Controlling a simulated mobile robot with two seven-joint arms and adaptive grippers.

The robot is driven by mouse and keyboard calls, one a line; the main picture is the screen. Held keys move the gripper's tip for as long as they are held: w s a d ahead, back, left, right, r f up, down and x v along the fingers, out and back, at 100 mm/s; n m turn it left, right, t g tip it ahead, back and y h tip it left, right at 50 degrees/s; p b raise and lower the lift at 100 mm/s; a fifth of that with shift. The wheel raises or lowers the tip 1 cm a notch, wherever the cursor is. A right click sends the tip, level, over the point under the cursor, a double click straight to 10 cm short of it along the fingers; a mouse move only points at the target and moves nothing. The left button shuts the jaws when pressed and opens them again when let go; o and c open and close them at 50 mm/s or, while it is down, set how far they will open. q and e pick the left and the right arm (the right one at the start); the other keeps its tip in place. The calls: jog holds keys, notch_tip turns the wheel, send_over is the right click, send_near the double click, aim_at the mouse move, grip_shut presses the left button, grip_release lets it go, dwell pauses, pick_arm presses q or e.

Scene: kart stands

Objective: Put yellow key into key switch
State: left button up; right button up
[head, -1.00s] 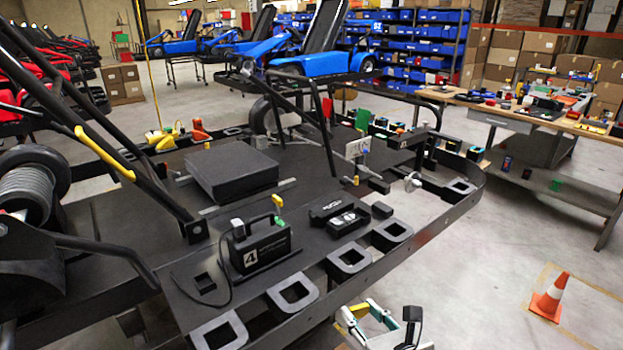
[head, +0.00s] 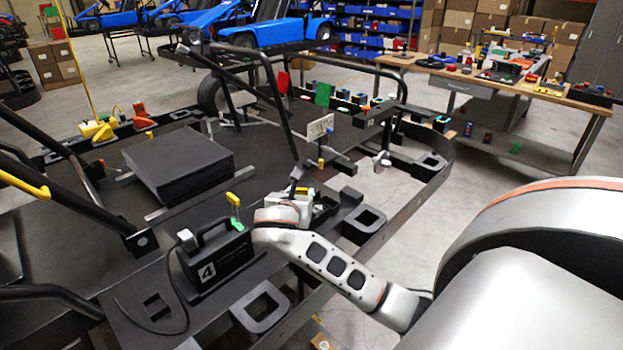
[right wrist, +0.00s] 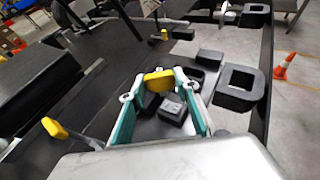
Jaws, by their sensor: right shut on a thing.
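My right gripper (head: 290,208) is over the kart deck, just right of the black case marked 4 (head: 212,258). In the right wrist view its teal-padded fingers (right wrist: 160,84) are shut on a yellow piece, apparently the yellow key (right wrist: 157,79). A small black block with a pale top (right wrist: 172,111) sits on a dark tray beneath the fingers. The tray (head: 326,207) is partly hidden by the gripper in the head view. I cannot tell which part is the key switch. My left gripper is not in view.
Black loop brackets (head: 260,306) line the deck's near edge. A slanted black bar (head: 275,105) rises behind. A wooden workbench (head: 560,101) stands at back right, with open floor before it.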

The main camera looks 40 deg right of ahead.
jog(key=d+r+m+g+h, duration=0.2)
jog(key=d+m+g+h, duration=0.1)
jog(key=d+m+g, duration=0.2)
jog(key=shift+w+d+m+g, duration=0.35)
jog(key=shift+m+g, duration=0.65)
jog(key=shift+g, duration=0.2)
jog(key=shift+a, duration=0.1)
jog(key=shift+f, duration=2.9)
jog(key=shift+f, duration=1.4)
jog(key=o, duration=1)
